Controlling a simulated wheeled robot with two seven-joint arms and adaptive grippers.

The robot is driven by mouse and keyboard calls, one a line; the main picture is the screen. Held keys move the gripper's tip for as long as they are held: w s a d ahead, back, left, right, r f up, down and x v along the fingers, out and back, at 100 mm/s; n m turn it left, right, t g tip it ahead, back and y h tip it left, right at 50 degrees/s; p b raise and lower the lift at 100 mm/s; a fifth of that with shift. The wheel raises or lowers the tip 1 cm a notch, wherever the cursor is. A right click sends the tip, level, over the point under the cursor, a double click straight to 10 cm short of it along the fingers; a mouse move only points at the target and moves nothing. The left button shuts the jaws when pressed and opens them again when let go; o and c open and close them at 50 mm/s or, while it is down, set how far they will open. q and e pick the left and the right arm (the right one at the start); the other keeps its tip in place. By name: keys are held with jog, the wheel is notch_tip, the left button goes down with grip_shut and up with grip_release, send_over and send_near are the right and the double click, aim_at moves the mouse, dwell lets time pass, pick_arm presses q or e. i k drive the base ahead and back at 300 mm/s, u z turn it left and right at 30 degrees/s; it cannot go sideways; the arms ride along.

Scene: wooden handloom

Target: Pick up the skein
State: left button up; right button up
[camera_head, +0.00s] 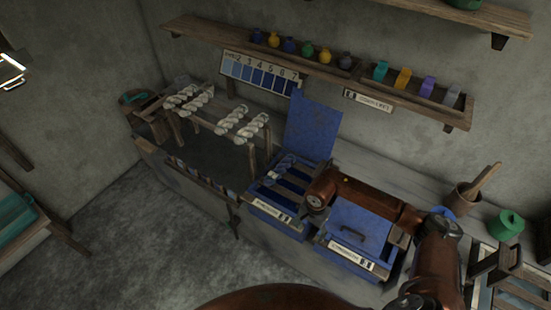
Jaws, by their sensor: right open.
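Several pale twisted skeins hang over a wooden rack on the left of the bench. One pair of skeins (189,97) hangs at its left end and another pair (242,122) nearer its right end. A pale bluish twisted shape (281,167), possibly a skein, lies in the open blue box (277,211) with wooden slats. My right gripper (303,187) is open, by that box's right side. Its fingertips are mostly hidden by the wrist, and I cannot tell whether it touches anything. My left gripper is out of view.
The open box's blue lid (312,127) stands upright behind it. A closed blue box (357,232) lies under my right arm. A shelf (300,62) with small coloured jars spans the wall. A wooden cup (463,199) and green roll (506,224) stand at right.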

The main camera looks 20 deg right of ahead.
aim_at(274, 174)
jog(key=i, duration=1.3)
